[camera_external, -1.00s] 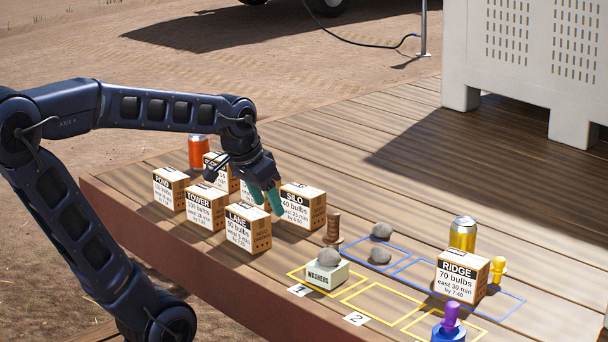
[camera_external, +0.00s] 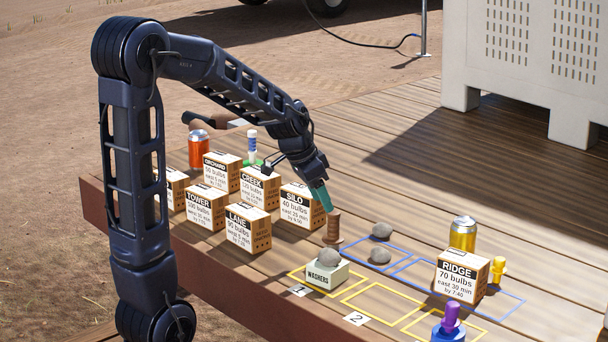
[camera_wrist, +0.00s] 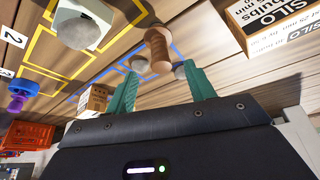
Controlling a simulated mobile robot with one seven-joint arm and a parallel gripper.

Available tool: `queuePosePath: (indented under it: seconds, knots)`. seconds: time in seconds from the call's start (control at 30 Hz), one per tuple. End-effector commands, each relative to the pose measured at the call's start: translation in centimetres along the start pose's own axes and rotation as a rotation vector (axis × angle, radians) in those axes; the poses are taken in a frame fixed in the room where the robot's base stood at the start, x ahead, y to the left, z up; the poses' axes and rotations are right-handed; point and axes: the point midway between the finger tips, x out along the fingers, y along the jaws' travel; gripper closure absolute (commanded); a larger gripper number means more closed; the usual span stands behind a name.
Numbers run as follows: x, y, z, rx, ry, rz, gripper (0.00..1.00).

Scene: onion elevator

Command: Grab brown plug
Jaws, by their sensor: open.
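The brown plug (camera_external: 333,227) is a ribbed, upright peg on the wooden deck, between the SILO box (camera_external: 301,206) and the WASHERS box (camera_external: 326,274). My gripper (camera_external: 325,199) is just above it and slightly to its left, with green fingers pointing down. In the wrist view the brown plug (camera_wrist: 159,50) shows beyond and between the two spread green fingertips (camera_wrist: 164,82). The gripper is open and empty. I see no contact with the plug.
Grey stones (camera_external: 381,231) lie right of the plug by blue outlines. Several labelled boxes, such as LANE (camera_external: 248,228), stand to the left. The RIDGE box (camera_external: 462,275), a gold can (camera_external: 462,233) and a yellow plug (camera_external: 498,269) are at right. Yellow-outlined spaces in front are partly clear.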

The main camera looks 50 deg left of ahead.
Motion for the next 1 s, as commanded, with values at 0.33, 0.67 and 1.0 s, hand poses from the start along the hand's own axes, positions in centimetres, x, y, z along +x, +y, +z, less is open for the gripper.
queuePosePath:
  seconds: [0.33, 0.67, 1.0]
  knots:
    - [4.5, 0.0, 0.0, -0.001, -0.001, 0.001, 0.46]
    - [6.9, 0.1, -0.1, 0.000, -0.003, 0.001, 0.46]
    - [10.2, 0.0, -0.2, -0.001, -0.001, 0.000, 0.46]
